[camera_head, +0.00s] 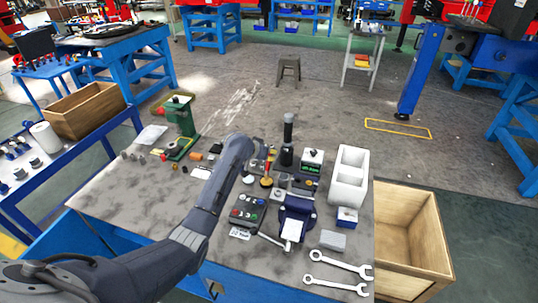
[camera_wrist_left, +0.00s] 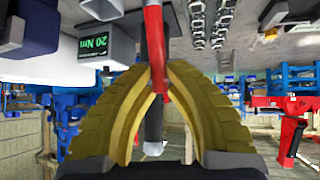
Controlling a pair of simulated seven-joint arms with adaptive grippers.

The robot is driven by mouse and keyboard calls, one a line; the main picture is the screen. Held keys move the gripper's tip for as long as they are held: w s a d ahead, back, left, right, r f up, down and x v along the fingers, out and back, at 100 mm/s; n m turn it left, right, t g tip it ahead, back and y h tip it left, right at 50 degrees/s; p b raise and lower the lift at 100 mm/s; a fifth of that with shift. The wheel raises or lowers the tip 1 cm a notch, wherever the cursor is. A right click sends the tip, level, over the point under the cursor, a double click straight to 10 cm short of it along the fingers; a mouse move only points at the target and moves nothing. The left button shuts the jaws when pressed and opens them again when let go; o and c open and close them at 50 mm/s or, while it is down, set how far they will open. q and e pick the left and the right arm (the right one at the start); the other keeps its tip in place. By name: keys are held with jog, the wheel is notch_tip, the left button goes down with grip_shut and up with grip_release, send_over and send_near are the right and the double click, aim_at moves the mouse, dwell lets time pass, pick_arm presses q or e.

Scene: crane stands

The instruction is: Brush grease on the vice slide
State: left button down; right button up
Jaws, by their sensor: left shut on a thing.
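The blue vice (camera_head: 300,204) with a pale grey slide (camera_head: 292,230) stands near the front right of the bench. My left gripper (camera_head: 259,157) is behind it and to its left, low over the bench. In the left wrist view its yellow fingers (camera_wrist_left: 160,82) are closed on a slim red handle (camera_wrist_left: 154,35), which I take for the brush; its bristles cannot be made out. Below the gripper in the head view is a small brownish-yellow round thing (camera_head: 266,182), perhaps the grease pot. My right gripper is not in view.
A black upright cylinder (camera_head: 287,143) and a green-display meter (camera_head: 311,166) stand close to the gripper. A button box (camera_head: 247,209) lies left of the vice, a white bin (camera_head: 348,178) right. Two wrenches (camera_head: 338,287) lie in front. The bench's left front is clear.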

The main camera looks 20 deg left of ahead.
pick_arm(q)
jog(key=shift+f, duration=0.65)
dwell(1.0)
jog(key=shift+r, duration=0.1)
jog(key=shift+r, duration=3.45)
jog(key=shift+s+a+f+n+y, duration=0.1)
jog(key=shift+s+f+n+y, duration=0.1)
jog(key=shift+s+n, duration=0.15)
jog(key=shift+s+a+f+n+y, duration=0.1)
jog(key=shift+s+n+y, duration=0.1)
jog(key=shift+s+n, duration=0.15)
jog(key=s+d+r, duration=0.3)
jog(key=s, duration=0.4)
jog(key=s+d+r+n+y, duration=0.1)
jog(key=s+d+r, duration=0.2)
jog(key=s, duration=0.5)
jog(key=s+d+r, duration=0.3)
jog(key=s+r, duration=0.1)
jog(key=s, duration=0.3)
jog(key=shift+s+d+r+n+t+y, duration=0.2)
jog(key=shift+s+r+n+t+y, duration=0.2)
